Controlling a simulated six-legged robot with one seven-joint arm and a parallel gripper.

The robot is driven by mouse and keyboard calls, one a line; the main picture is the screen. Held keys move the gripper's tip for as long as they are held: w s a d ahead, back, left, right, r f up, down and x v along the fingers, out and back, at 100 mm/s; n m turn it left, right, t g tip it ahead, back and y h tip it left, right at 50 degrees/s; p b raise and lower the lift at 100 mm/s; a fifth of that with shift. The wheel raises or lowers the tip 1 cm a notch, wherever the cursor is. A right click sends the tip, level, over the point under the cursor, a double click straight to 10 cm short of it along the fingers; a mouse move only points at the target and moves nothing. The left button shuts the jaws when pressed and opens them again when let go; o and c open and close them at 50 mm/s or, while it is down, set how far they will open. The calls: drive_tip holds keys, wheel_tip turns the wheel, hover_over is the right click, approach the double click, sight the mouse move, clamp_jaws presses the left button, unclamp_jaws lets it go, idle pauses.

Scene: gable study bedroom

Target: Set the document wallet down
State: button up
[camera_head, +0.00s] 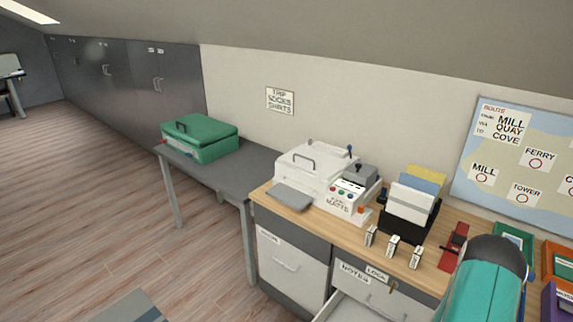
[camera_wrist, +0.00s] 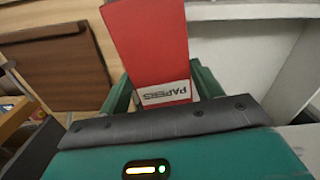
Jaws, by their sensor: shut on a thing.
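A red document wallet (camera_wrist: 150,45) with a white label reading "PAPERS", upside down in the picture, shows in the wrist view. My gripper (camera_wrist: 163,92) is shut on it, with one green finger at each side of its labelled end. In the head view neither my gripper nor the wallet shows; only my teal arm is at lower right.
A wooden desk (camera_head: 262,193) holds a white machine (camera_head: 313,172), a black rack (camera_head: 408,224) with cards and small labelled blocks. Its drawer (camera_head: 345,308) stands open. A green case (camera_head: 200,140) sits on a grey table (camera_head: 238,168). A pale surface (camera_wrist: 245,11) and brown panel (camera_wrist: 55,60) flank the wallet.

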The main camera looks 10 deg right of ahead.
drive_tip(key=w+a+r+n, duration=0.2)
drive_tip(key=w+a+r, duration=0.3)
drive_tip(key=w, duration=0.3)
drive_tip(key=w+a+r+n, duration=0.2)
drive_tip(key=w+a+r, duration=0.3)
drive_tip(key=w, duration=0.3)
drive_tip(key=w+a+r+n, duration=0.1)
drive_tip(key=w+a+r, duration=0.2)
drive_tip(key=a, duration=0.3)
drive_tip(key=w+a+r+n, duration=0.1)
drive_tip(key=w+a+r, duration=0.1)
drive_tip(key=a+r, duration=0.3)
drive_tip(key=w+a+r+n, duration=0.2)
drive_tip(key=w+a+r, duration=0.1)
drive_tip(key=a, duration=0.6)
drive_tip(key=shift+w+r, duration=0.35)
drive_tip(key=shift+r, duration=0.45)
